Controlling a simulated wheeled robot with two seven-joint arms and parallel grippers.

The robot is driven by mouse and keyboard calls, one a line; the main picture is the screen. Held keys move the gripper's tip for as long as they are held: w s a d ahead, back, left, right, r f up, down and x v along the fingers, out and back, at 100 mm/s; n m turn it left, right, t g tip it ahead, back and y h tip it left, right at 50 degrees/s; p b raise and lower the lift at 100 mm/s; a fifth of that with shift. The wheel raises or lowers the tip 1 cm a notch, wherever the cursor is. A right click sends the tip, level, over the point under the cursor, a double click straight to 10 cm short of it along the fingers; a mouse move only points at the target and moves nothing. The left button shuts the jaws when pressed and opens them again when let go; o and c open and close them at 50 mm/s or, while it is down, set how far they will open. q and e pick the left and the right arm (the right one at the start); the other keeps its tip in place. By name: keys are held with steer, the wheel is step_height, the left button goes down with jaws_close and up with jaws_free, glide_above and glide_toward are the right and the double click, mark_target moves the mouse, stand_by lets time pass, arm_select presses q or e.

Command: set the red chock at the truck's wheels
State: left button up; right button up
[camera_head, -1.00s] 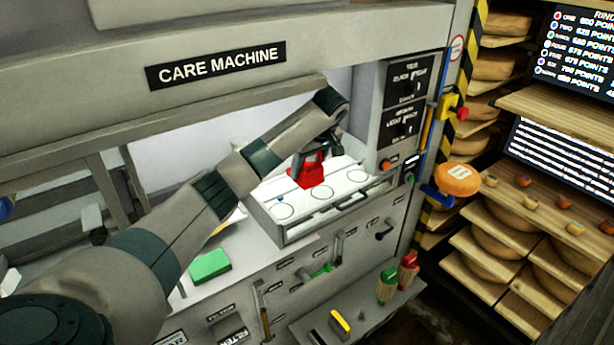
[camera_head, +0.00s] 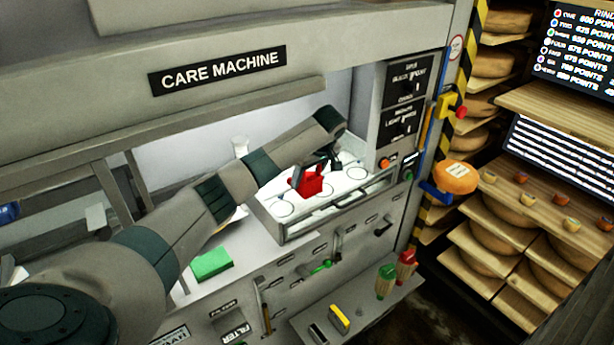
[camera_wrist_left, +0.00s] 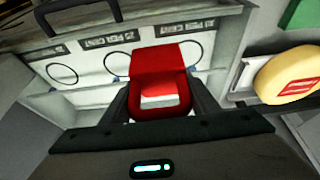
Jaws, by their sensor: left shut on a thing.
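The red chock (camera_head: 311,185) is a block with an open loop, held at the white tray. My left gripper (camera_head: 322,165) is shut on it. In the left wrist view the chock (camera_wrist_left: 158,60) sits between the two fingers of the gripper (camera_wrist_left: 159,103), with its flat red part over the tray's circles. I cannot tell whether its underside touches the tray. The tray (camera_head: 347,198) has a grey rim and printed circles, and also shows in the left wrist view (camera_wrist_left: 90,78). I cannot make out a truck or wheels. My right gripper is not in view.
The care machine's hood (camera_head: 330,88) overhangs my left arm. A control panel (camera_head: 402,120) stands right of the tray. A green block (camera_head: 211,263) lies on the counter to the left. A yellow-orange round thing (camera_wrist_left: 290,75) is beside the tray in the wrist view.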

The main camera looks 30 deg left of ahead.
arm_select(q)
steer(key=o, duration=1.3)
steer(key=shift+r, duration=0.1)
steer(key=shift+d+r+b, duration=0.2)
steer(key=shift+r+b, duration=0.2)
steer(key=b+v, duration=0.1)
steer(key=v, duration=0.2)
steer(key=shift+s+d+r+b, duration=0.1)
steer(key=shift+d+r+b, duration=0.05)
steer(key=shift+b, duration=0.25)
steer(key=shift+s+d+r+b, duration=0.1)
steer(key=shift+s+d+b, duration=0.15)
steer(key=shift+d+b, duration=0.25)
steer(key=shift+s+d+b, duration=0.25)
steer(key=shift+d+b, duration=0.05)
steer(key=shift+d, duration=0.3)
steer(key=s+d+p, duration=0.1)
steer(key=s+d, duration=0.2)
steer(key=d, duration=0.6)
steer(key=shift+s+r+p, duration=0.25)
steer(key=shift+s+p, duration=0.05)
steer(key=shift+s, duration=0.1)
